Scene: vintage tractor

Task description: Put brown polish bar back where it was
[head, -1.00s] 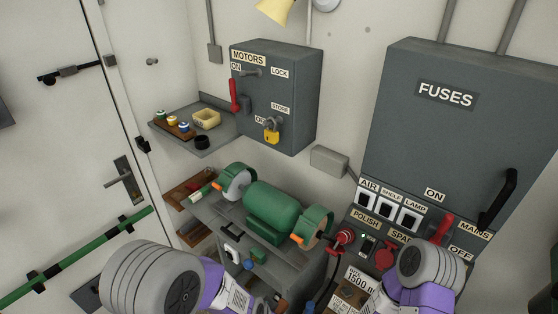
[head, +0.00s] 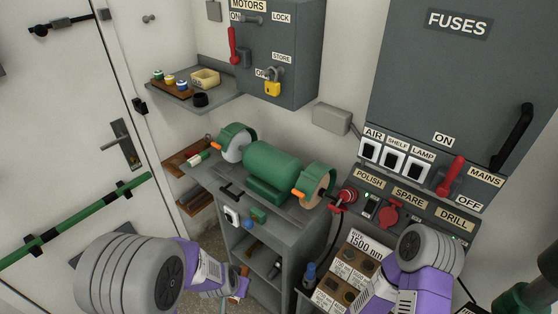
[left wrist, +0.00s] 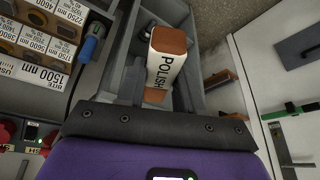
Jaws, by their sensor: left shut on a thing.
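The brown polish bar (left wrist: 166,60) has a white wrapper marked POLISH and brown ends. In the left wrist view it sticks out ahead of my left gripper, which is shut on it. In the head view my left gripper (head: 228,286) is low, in front of the grey grinder stand, with a small brown end of the bar (head: 241,286) showing.
The green bench grinder (head: 272,170) stands on the grey stand (head: 290,232), which has open shelves. A wall shelf (head: 215,97) holds small tins and a yellow tray. A labelled drawer box (head: 345,275) and the switch panel (head: 415,212) are to the right. The door is left.

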